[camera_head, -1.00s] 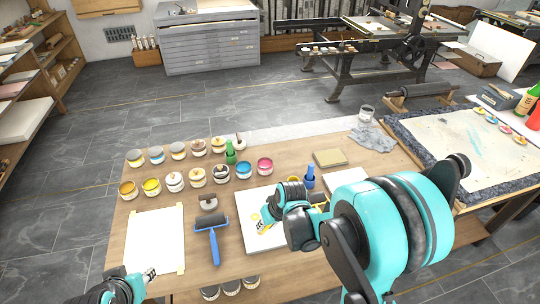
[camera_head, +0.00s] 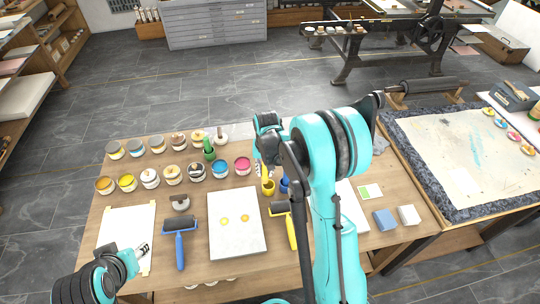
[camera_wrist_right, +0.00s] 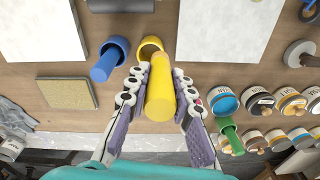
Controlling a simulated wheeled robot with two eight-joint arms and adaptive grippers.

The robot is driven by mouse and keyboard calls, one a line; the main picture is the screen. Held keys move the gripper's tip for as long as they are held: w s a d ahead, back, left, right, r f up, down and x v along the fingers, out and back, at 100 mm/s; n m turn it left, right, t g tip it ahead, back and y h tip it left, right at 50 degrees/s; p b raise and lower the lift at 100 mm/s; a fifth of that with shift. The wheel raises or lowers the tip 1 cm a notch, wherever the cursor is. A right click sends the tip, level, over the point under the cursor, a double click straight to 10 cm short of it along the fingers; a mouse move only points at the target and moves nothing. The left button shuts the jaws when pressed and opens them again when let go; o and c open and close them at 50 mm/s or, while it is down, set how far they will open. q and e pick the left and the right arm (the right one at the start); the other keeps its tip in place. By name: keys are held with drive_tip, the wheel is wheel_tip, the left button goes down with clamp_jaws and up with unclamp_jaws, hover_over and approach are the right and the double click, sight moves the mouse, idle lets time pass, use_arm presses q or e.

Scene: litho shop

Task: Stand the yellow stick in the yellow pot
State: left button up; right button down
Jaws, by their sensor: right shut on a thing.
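My right gripper (camera_head: 262,170) is shut on the yellow stick (camera_wrist_right: 160,92), whose thick end shows between the fingers (camera_wrist_right: 158,100) in the wrist view. The yellow pot (camera_head: 268,188) stands on the table just below this gripper in the head view. In the wrist view the pot's round rim (camera_wrist_right: 150,42) shows behind the stick's far end. The stick's far end overlaps the pot mouth there; I cannot tell whether it is inside. My left gripper (camera_head: 144,249) is low at the left, by the white sheet; its finger opening is unclear.
A blue pot with a blue stick (camera_wrist_right: 108,62) stands close beside the yellow pot. A green stick (camera_wrist_right: 231,137) stands among several paint jars (camera_head: 150,177). A white slab (camera_head: 237,240) with two yellow spots and a yellow-handled roller (camera_head: 291,232) lie nearer me.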

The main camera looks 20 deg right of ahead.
drive_tip(key=shift+m+g, duration=0.4)
drive_tip(key=shift+m, duration=0.3)
drive_tip(key=shift+w+d+f+b, duration=0.25)
drive_tip(key=shift+d+f+b, duration=0.1)
drive_tip(key=shift+f+b, duration=0.8)
drive_tip(key=shift+w+d+f+b, duration=0.3)
drive_tip(key=shift+f+b, duration=0.45)
drive_tip(key=shift+f, duration=0.75)
drive_tip(key=shift+w+d+f+b, duration=0.25)
drive_tip(key=shift+d+f+b, duration=0.1)
drive_tip(key=shift+f+b, duration=0.8)
drive_tip(key=shift+f, duration=0.1)
drive_tip(key=c, duration=1.3)
unclamp_jaws()
drive_tip(key=shift+o, duration=0.2)
wheel_tip(320, 180, up, 12)
